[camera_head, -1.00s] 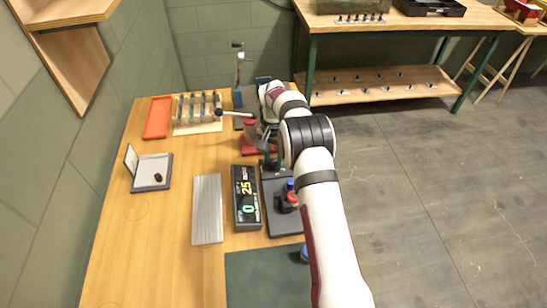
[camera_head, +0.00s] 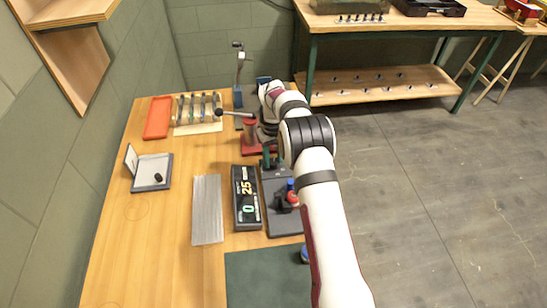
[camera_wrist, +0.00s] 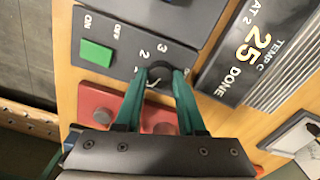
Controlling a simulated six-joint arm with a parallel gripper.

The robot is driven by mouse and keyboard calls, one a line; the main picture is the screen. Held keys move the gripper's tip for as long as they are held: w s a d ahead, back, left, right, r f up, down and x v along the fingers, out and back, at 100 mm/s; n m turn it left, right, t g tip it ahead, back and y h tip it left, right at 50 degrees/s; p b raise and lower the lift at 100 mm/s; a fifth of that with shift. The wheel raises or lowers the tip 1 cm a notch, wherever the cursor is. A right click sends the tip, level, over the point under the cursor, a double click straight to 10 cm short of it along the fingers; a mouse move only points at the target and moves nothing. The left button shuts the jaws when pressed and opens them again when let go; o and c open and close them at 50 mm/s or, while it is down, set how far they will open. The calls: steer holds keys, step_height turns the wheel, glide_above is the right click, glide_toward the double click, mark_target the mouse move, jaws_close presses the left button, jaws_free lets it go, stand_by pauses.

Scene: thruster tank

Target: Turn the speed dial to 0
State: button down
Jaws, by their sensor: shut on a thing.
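The speed dial (camera_wrist: 160,73) is a dark round knob on a dark grey panel in the wrist view. White figures, a 2 and a 3 among them, are printed beside it. My gripper (camera_wrist: 159,80) has its two green fingers on opposite sides of the dial, shut on it. A light mark shows on the knob, but I cannot tell which figure it points to. In the head view my gripper (camera_head: 270,160) is at the far end of the dark unit, and the dial is hidden there.
A green switch (camera_wrist: 96,53) marked ON and OFF sits left of the dial. A red base (camera_wrist: 102,101) lies close below. A display box (camera_head: 246,198) reading 25 stands beside the unit.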

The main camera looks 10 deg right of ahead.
mark_target(274, 161)
steer(key=shift+n, duration=0.6)
steer(key=c, duration=0.5)
jaws_free()
step_height(274, 161, up, 16)
stand_by(0.3)
